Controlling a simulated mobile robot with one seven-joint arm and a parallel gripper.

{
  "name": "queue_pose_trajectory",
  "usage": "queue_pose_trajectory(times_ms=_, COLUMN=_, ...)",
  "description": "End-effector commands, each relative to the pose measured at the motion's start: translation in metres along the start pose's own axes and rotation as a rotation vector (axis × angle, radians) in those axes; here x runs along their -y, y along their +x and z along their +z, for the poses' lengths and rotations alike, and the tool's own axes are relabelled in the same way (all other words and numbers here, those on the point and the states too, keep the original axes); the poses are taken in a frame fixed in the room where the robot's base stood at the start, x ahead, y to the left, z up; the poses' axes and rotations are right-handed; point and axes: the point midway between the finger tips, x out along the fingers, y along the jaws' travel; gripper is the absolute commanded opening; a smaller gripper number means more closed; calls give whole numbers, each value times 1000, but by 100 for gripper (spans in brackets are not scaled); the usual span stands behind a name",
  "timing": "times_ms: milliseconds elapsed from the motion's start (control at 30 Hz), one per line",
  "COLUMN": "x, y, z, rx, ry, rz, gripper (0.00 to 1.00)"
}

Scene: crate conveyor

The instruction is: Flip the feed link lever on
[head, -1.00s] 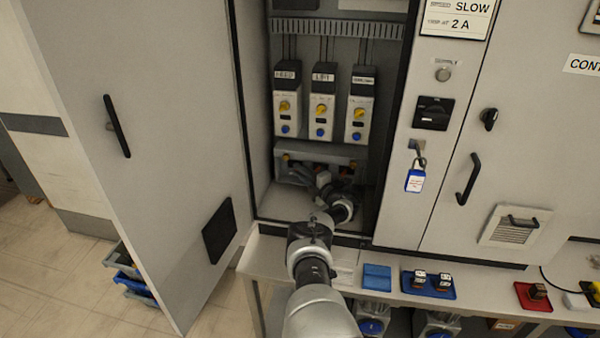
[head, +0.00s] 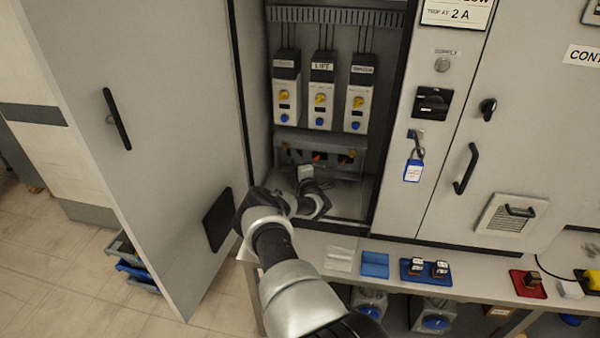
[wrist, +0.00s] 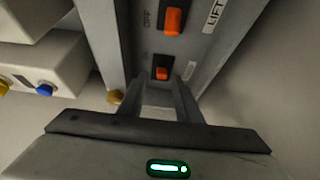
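A grey lever panel (head: 340,175) sits low inside the open cabinet, with an orange lever (head: 317,156) showing in the head view. In the wrist view, one orange lever (wrist: 172,20) is beside an OFF mark and a LIFT label. A second orange lever (wrist: 161,73) is lower, just beyond my fingertips. I cannot read its label or tell which lever is the feed link. My gripper (wrist: 160,88) appears open, its two fingers apart and pointing at this second lever; contact cannot be told. In the head view my gripper (head: 305,172) is in front of the panel, partly hiding it.
Above the panel hang three modules (head: 321,95) with yellow and blue knobs. The open cabinet door (head: 165,150) stands left of my arm. A padlocked tag (head: 412,170) hangs to the right. Blue trays (head: 375,265) lie on the bench below.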

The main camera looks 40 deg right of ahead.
Motion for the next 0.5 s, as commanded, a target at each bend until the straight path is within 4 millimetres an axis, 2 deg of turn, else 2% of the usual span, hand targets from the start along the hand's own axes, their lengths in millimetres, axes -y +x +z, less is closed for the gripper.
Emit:
queue_pose_trajectory(times_ms=33, x=7, y=2, z=-1, rx=32, ry=4, rz=5, gripper=31)
queue_pose_trajectory(times_ms=500, x=9, y=6, z=-12, rx=248, ry=4, rz=5, gripper=31)
